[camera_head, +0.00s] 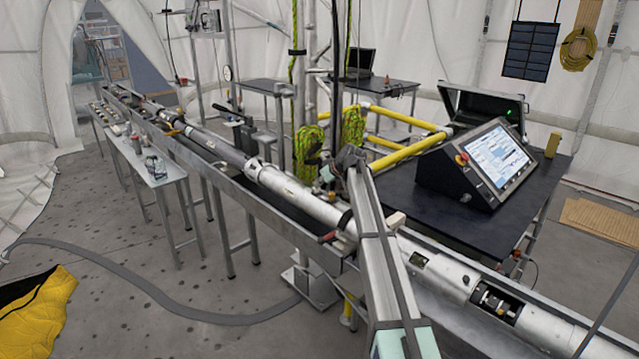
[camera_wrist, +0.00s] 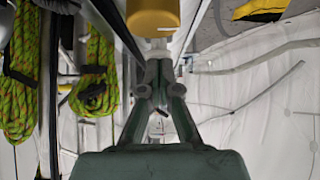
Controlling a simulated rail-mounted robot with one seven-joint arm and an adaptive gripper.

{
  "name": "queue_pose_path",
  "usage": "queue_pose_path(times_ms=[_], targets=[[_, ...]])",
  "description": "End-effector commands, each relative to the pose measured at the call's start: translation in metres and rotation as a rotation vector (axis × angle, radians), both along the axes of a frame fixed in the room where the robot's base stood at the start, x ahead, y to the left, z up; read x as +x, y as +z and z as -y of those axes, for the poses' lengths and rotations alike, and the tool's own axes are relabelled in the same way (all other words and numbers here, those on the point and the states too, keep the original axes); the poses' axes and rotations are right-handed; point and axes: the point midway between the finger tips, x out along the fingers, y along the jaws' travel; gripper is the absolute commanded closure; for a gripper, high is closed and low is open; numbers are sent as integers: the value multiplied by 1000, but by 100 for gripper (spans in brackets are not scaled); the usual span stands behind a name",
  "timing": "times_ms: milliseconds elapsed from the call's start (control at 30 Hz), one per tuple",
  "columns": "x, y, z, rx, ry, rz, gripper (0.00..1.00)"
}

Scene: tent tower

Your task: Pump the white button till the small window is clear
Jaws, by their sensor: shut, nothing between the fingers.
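My gripper (camera_wrist: 160,88) is shut and empty in the wrist view. A yellow cylinder (camera_wrist: 153,16) with a pale metal stub below it lies just past the fingertips; I cannot tell if they touch. In the head view my arm crosses in front of the long silver tube (camera_head: 300,198), and the gripper is hard to make out. A small dark window (camera_head: 418,260) shows in the tube right of my arm; its state is too small to tell. A small cream block (camera_head: 396,219) shows beside my arm; I cannot tell whether it is the white button.
A larger opening (camera_head: 497,302) in the tube shows inner parts. A slanted screen console (camera_head: 487,165) and an open case (camera_head: 485,105) stand on the dark table (camera_head: 410,190). Yellow rails and green rope coils (camera_head: 307,150) are close behind my arm.

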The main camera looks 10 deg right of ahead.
Motion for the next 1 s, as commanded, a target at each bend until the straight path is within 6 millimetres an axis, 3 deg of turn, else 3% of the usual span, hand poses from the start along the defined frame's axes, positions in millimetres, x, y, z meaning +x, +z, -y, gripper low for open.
queue_pose_path(times_ms=[233, 667, 867, 1000], targets=[[0, -19, 0, 0, 0, 0, 100], [-1, -18, 0, -2, 1, -5, 100], [-1, 2, -1, -1, 1, -2, 100], [-1, 30, -2, 0, 1, 5, 100]])
